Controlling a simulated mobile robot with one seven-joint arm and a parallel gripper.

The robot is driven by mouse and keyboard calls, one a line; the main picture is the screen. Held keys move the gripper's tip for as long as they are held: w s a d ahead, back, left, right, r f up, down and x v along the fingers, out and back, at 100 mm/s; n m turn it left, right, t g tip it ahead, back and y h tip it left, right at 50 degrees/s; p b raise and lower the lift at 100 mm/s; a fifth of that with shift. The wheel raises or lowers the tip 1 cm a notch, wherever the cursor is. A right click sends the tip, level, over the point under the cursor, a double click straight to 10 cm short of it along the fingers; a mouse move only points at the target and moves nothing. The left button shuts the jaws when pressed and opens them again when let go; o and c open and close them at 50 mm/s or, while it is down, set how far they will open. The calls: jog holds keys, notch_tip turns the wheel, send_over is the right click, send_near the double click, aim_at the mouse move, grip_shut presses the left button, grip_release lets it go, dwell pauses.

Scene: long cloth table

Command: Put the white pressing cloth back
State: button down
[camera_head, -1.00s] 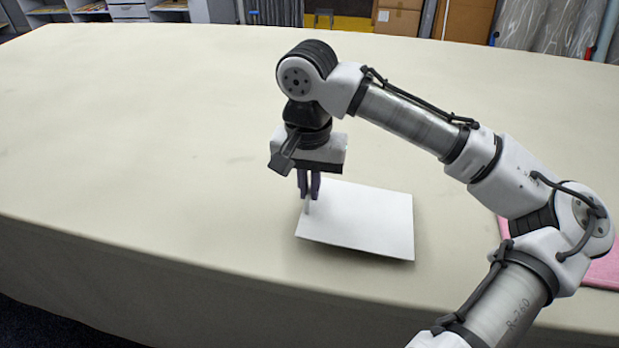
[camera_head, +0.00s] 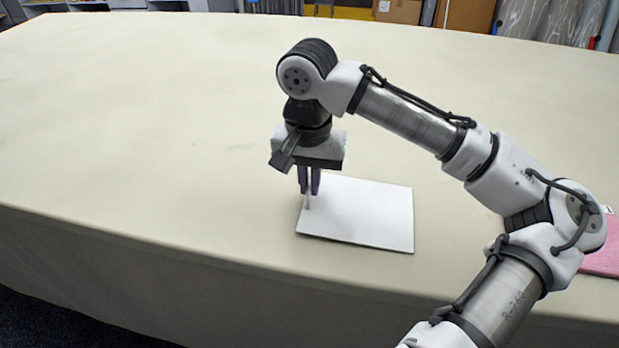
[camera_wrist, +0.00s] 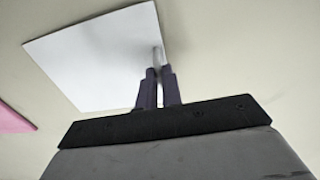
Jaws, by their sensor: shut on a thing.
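The white pressing cloth (camera_head: 365,217) is a flat white rectangle close over or on the table near its front edge; whether all of it touches the table I cannot tell. My gripper (camera_head: 309,193) points straight down at the cloth's left side and is shut on a small raised bit there. In the wrist view the cloth (camera_wrist: 95,55) spreads out to the left of my gripper's fingertips (camera_wrist: 159,70), which pinch it near its right edge. The pinched bit is partly hidden by the fingers.
The long cloth-covered table (camera_head: 150,120) is bare to the left, behind and in front of the white cloth. A pink cloth (camera_head: 602,262) lies at the right, partly hidden behind my arm; its edge also shows in the wrist view (camera_wrist: 14,120). Boxes stand beyond the table.

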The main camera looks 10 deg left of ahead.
jog(key=shift+s+f+b, duration=0.2)
jog(key=shift+f+b, duration=0.15)
jog(key=shift+f, duration=0.45)
jog(key=c, duration=1.5)
grip_release()
jog(key=shift+w+f, duration=0.15)
jog(key=shift+w, duration=0.05)
jog(key=shift+s+r, duration=0.1)
jog(key=shift+r, duration=0.1)
